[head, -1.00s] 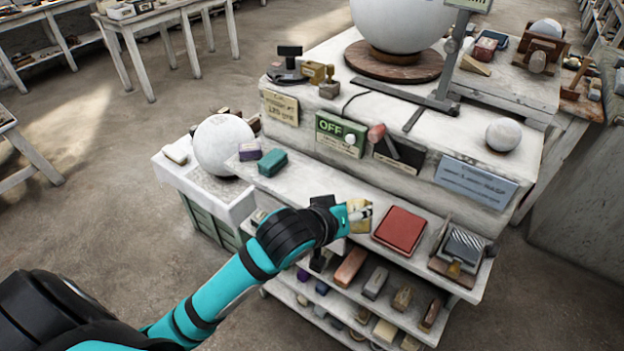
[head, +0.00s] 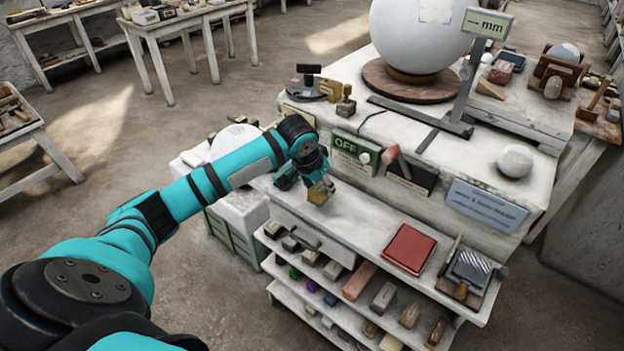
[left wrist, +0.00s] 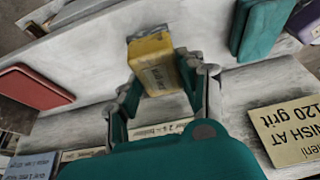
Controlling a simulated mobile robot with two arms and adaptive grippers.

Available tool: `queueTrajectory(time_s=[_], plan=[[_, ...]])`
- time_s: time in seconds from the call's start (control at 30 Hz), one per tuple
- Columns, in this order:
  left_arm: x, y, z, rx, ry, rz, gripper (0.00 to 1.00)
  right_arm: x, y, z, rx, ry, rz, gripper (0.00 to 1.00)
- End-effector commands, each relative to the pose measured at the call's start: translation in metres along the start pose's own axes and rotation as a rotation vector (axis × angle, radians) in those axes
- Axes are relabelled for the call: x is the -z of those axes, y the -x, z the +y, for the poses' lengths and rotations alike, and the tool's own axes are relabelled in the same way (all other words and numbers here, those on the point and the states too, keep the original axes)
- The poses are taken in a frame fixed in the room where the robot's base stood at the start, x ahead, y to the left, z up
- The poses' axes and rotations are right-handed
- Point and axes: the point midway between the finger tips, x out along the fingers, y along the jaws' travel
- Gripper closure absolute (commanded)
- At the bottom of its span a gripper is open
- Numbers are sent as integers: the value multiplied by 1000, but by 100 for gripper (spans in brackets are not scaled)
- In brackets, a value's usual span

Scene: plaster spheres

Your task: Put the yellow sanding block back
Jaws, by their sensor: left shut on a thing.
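The yellow sanding block (head: 320,192) is in the jaws of my left gripper (head: 311,181), over the long white ledge (head: 352,222) in front of the OFF switch. In the left wrist view, the yellow block (left wrist: 155,66) sits between the two fingers of the left gripper (left wrist: 162,92), with dark print on its near face. I cannot tell whether its underside touches the ledge. A teal block (left wrist: 262,28) and a purple block (left wrist: 304,22) lie to one side in the left wrist view. My right gripper is not in view.
A red pad (head: 408,249) and a striped-block holder (head: 468,272) occupy the ledge's right part. Lower shelves (head: 300,287) hold several blocks. Behind stand the OFF switch (head: 353,152), a red-headed tool (head: 392,154) and a blue sign (head: 487,205). The ledge left of the red pad is clear.

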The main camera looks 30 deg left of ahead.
Motion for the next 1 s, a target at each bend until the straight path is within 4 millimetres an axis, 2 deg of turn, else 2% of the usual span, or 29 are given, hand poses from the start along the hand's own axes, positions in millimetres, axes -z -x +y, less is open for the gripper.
queueTrajectory(time_s=[0.1,0.3,0.63,0.97,1.0], plan=[[12,-4,-26,1,5,0,96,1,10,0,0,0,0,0],[20,-12,-45,-2,0,2,96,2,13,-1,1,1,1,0],[6,-44,-46,-1,0,1,96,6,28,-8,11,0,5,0],[5,-48,-46,-1,-1,2,96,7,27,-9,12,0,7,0],[5,-47,-46,0,-1,2,55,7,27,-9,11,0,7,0]])
